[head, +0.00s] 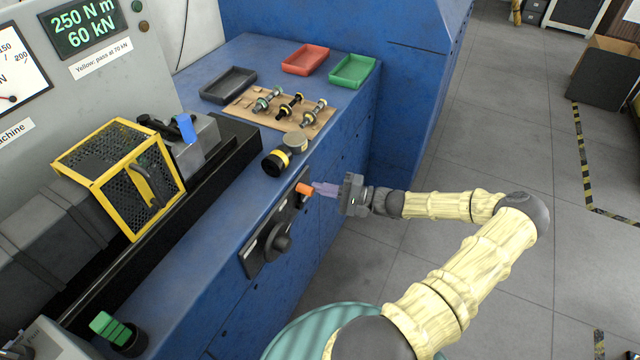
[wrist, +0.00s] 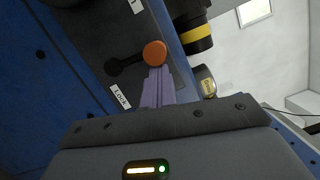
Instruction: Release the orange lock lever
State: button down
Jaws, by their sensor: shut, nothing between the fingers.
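The orange lock lever (head: 305,189) sits on a dark panel on the front face of the blue bench. In the wrist view its round orange knob (wrist: 155,53) is at the end of a black arm, near a white "LOCK" label (wrist: 120,97). My gripper (head: 322,189) points at the lever from the right. Its purple fingers are shut together with nothing between them. In the wrist view the fingertips are right at the knob's lower edge; I cannot tell whether they touch it.
A round black knob (head: 281,243) is lower left on the same panel. Several specimens lie on a wooden board (head: 240,112). The floor to the right is open.

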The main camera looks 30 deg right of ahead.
jog(key=shift+s+a+r, duration=0.15)
jog(key=shift+a, duration=0.1)
jog(key=shift+d, duration=0.15)
dwell(0.4)
jog(key=s+d+f+b, duration=0.1)
jog(key=s+d, duration=0.3)
jog(key=d, duration=0.6)
jog(key=shift+s+d+b, duration=0.15)
jog(key=shift+s+b, duration=0.25)
jog(key=shift+b, duration=0.1)
jog(key=shift+f, duration=0.1)
